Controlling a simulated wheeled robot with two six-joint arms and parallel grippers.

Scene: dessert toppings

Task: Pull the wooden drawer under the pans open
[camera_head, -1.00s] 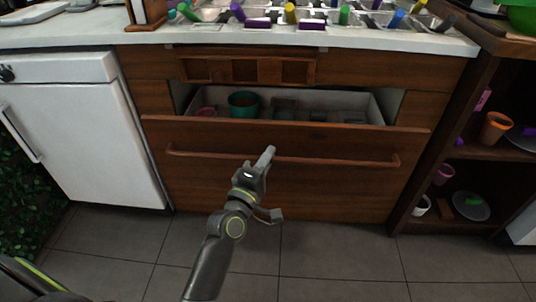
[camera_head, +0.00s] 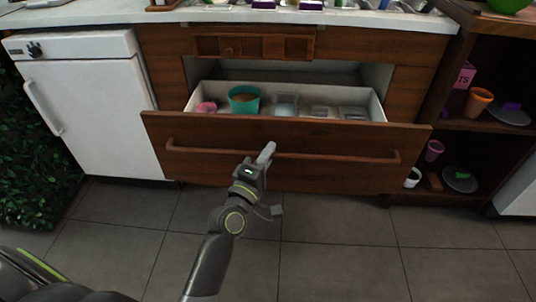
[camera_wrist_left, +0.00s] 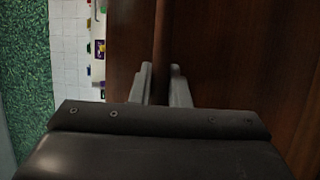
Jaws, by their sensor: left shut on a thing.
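The wooden drawer (camera_head: 330,133) under the counter is pulled well out, its inside showing from above. A long wooden bar handle (camera_head: 340,158) runs across its front. My left gripper (camera_head: 266,155) is shut on the handle, a little left of the drawer's centre. In the left wrist view the two fingers (camera_wrist_left: 161,85) lie on either side of the handle (camera_wrist_left: 162,30). The right gripper is not in view.
In the drawer are a teal cup (camera_head: 244,98), a pink item (camera_head: 206,106) and several clear containers. A white cabinet (camera_head: 95,110) stands left, dark shelves (camera_head: 475,127) with cups and plates right. Tiled floor (camera_head: 330,240) in front is clear.

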